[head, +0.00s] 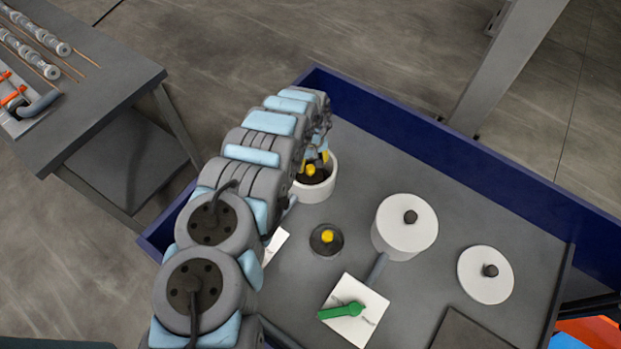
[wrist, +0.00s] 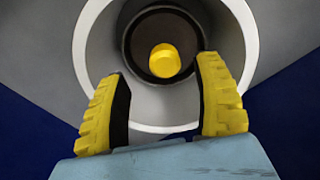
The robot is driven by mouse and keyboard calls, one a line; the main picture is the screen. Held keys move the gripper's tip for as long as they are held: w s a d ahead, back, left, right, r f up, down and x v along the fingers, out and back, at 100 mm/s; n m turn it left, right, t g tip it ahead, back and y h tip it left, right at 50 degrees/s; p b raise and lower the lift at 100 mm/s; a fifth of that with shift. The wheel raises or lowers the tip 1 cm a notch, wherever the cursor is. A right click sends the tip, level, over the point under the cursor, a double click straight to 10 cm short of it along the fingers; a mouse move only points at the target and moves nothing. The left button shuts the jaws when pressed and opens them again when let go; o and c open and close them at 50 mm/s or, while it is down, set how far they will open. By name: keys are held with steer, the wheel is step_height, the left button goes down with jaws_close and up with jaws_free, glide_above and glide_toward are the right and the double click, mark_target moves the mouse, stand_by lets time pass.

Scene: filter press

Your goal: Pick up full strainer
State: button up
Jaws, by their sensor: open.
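A dark round strainer with a yellow knob (head: 311,170) sits inside an open white cylindrical housing (head: 318,193) on the grey table. In the wrist view the dark strainer (wrist: 137,62) and its yellow knob lie deep inside the housing's white rim (wrist: 250,40). My gripper (wrist: 160,75) is open and points into the housing. Its yellow fingers show either side below the knob, with nothing between them gripped. In the head view my gripper (head: 322,157) hangs over the housing, partly hidden by my arm. A second dark disc with a yellow knob (head: 327,237) lies on the table.
A closed white cylinder with a black knob (head: 404,229) and a loose white lid (head: 486,276) stand to the right. A green handle (head: 342,311) sits on a white plate in front. A blue raised edge (head: 450,150) borders the table.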

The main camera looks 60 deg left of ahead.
mark_target(310, 167)
steer(key=f, duration=0.1)
steer(key=f+b, duration=0.1)
steer(key=shift+s+f, duration=0.3)
steer(key=shift+f, duration=0.05)
steer(key=shift+f+b, duration=0.45)
steer(key=shift+f, duration=0.4)
steer(key=shift+a, duration=0.1)
jaws_close()
